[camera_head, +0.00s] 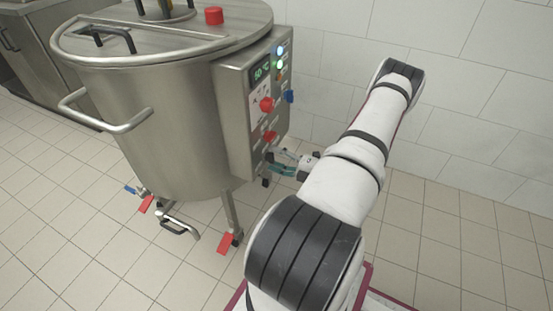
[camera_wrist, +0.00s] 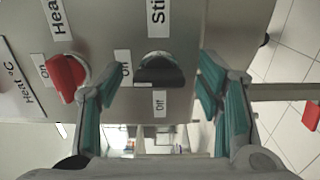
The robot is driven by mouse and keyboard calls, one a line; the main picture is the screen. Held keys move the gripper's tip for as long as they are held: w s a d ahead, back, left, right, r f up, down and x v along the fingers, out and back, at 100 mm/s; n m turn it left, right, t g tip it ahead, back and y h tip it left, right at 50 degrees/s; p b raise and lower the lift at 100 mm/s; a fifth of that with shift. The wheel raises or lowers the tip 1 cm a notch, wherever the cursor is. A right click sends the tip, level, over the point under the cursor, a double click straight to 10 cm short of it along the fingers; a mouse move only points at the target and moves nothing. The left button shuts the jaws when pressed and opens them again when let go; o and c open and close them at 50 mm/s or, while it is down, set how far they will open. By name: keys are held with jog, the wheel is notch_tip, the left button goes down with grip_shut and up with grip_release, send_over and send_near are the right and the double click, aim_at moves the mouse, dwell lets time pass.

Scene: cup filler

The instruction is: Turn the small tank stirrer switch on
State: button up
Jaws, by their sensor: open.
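The steel tank (camera_head: 160,115) stands at the left with a control box (camera_head: 235,115) on its side. In the wrist view the stirrer switch is a black knob (camera_wrist: 160,72) under a label that begins "Sti", partly cut off. The knob's bar lies about level in the picture. My gripper (camera_wrist: 158,78) is open, one teal-padded finger to each side of the knob, with gaps between. In the head view my gripper (camera_head: 284,163) is at the low part of the box's panel; the knob cannot be made out there.
A red knob (camera_wrist: 67,76) under a heat label sits left of the black one, close to my left finger. The panel also has a display (camera_head: 261,72), lit lamps (camera_head: 280,58) and a blue knob (camera_head: 289,96). A tiled wall (camera_head: 470,110) stands behind.

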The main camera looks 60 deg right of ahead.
jog(key=s+d, duration=0.1)
jog(key=s, duration=1.1)
dwell(0.5)
